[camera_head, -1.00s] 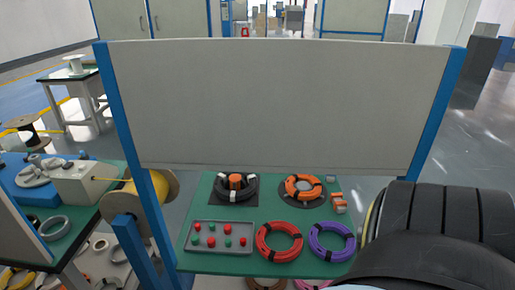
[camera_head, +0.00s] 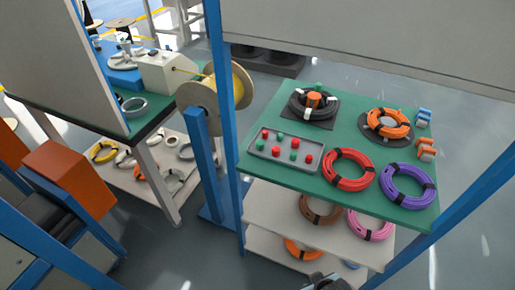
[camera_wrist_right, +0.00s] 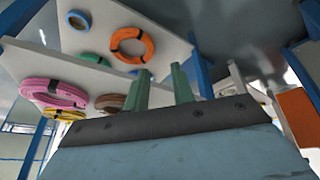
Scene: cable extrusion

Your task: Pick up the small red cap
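Several small red caps, one of them a red cap (camera_head: 308,158) at the right end, sit among green caps in a shallow grey tray (camera_head: 252,157). The tray lies at the left front of the green tabletop (camera_head: 335,93) in the head view. Several are alike, so I cannot tell which one is meant. In the right wrist view my right gripper (camera_wrist_right: 161,76) has two green fingers standing apart with nothing between them. It points toward coils on shelves, and no cap shows there. My left gripper is not in view.
A red coil (camera_head: 348,169) and a purple coil (camera_head: 407,186) lie right of the tray. A black coil and an orange coil (camera_head: 389,123) lie behind. Blue posts flank the bench, and lower shelves hold more coils. A yellow spool (camera_head: 216,103) stands at left.

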